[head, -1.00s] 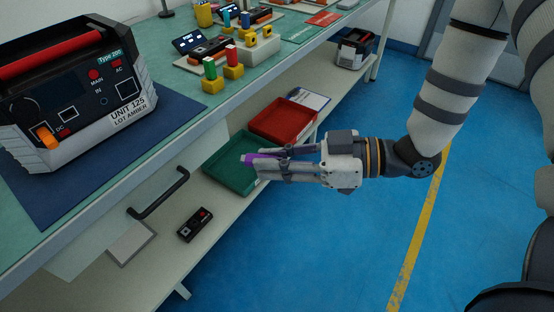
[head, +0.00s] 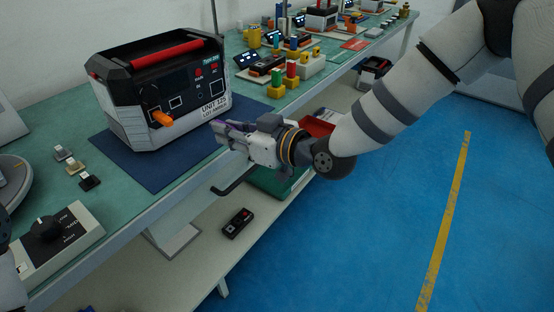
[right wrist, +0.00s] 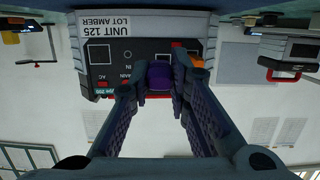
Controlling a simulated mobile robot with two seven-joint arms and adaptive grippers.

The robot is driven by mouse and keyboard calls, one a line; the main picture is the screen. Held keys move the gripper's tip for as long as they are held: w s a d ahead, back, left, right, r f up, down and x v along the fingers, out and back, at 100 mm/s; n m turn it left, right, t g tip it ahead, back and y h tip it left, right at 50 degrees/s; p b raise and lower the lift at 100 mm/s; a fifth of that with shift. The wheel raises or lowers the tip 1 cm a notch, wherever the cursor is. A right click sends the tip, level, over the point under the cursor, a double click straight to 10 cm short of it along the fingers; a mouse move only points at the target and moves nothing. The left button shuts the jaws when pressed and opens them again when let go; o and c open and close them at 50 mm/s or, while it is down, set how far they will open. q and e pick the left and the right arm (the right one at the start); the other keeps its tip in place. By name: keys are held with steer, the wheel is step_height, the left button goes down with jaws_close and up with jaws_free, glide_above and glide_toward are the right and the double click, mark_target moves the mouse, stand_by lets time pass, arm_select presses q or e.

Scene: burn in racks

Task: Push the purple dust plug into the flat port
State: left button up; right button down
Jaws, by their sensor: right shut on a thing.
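My right gripper (head: 220,130) is shut on the purple dust plug (head: 217,124), which is mostly hidden by the fingers in the head view. In the right wrist view the plug (right wrist: 160,76) sits between the two fingertips. Both are in front of the right part of UNIT 125 (head: 135,100), apart from its panel as far as I can tell. The panel (right wrist: 128,62) appears upside down in the wrist view, with square outlined ports and a small round one. I cannot tell which is the flat port. My left gripper is not in view.
An orange plug (head: 162,118) sticks out of the panel's lower left. The unit stands on a blue mat (head: 140,168) on the green bench. Red and green pegs in yellow blocks (head: 277,90) stand right of it.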

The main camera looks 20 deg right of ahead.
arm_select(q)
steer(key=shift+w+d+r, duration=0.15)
arm_select(e)
steer(key=shift+m+t+h, duration=0.3)
steer(key=shift+m+h, duration=0.1)
steer(key=a, duration=0.1)
steer(key=w+a+r, duration=0.1)
steer(key=w+a, duration=0.1)
steer(key=shift+w+a+r, duration=0.1)
steer(key=shift+a+r, duration=0.1)
steer(key=shift+r, duration=0.05)
steer(key=b+x, duration=0.1)
steer(key=x, duration=0.3)
steer(key=shift+w+a, duration=0.1)
steer(key=shift+w, duration=0.1)
steer(key=shift+w+a+r, duration=0.35)
steer(key=shift+w+a, duration=0.05)
steer(key=shift+w, duration=0.15)
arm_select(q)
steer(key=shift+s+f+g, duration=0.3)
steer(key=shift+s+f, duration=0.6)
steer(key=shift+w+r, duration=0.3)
arm_select(e)
steer(key=shift+r, duration=0.1)
